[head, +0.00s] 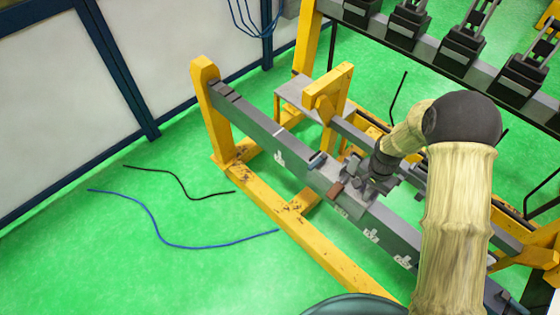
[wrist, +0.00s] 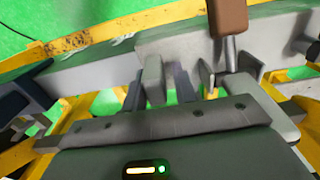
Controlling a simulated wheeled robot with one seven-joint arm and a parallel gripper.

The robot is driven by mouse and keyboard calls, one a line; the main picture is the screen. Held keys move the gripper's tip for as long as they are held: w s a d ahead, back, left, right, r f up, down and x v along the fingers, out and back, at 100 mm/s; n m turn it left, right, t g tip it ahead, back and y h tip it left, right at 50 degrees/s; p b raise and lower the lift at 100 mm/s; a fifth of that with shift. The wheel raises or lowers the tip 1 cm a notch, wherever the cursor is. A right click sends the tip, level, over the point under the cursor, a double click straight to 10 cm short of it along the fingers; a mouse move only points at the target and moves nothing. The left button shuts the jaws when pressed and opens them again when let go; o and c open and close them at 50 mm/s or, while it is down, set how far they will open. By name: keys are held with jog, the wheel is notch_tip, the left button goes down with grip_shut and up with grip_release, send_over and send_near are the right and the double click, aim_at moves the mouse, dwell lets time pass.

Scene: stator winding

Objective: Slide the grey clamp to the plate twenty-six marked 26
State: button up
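The grey clamp (head: 354,172) sits on the long grey beam (head: 252,123), around its middle. A brown handle (head: 335,190) sticks out at its side. In the wrist view the brown handle (wrist: 228,17) on its grey stem is at the top, beside a light grey block. My gripper (head: 376,184) is down at the clamp, partly hidden by the arm. In the wrist view the ends of my gripper (wrist: 162,84) are among upright grey pieces; I cannot tell whether they grip any. Small white marked plates (head: 279,157) (head: 371,235) line the beam; their numbers are unreadable.
A yellow frame (head: 207,105) holds the beam over a green floor. A black cable and a blue cable (head: 160,230) lie on the floor at left. A rack with dark fixtures (head: 463,48) stands behind.

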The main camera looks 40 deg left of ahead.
aim_at(323, 157)
jog(key=shift+a, duration=1.1)
jog(key=shift+w+a+b, duration=0.2)
jog(key=shift+a+b, duration=0.6)
jog(key=shift+a, duration=3.3)
jog(key=shift+w+a+b, duration=0.15)
jog(key=shift+a+b, duration=0.6)
jog(key=shift+a, duration=3.3)
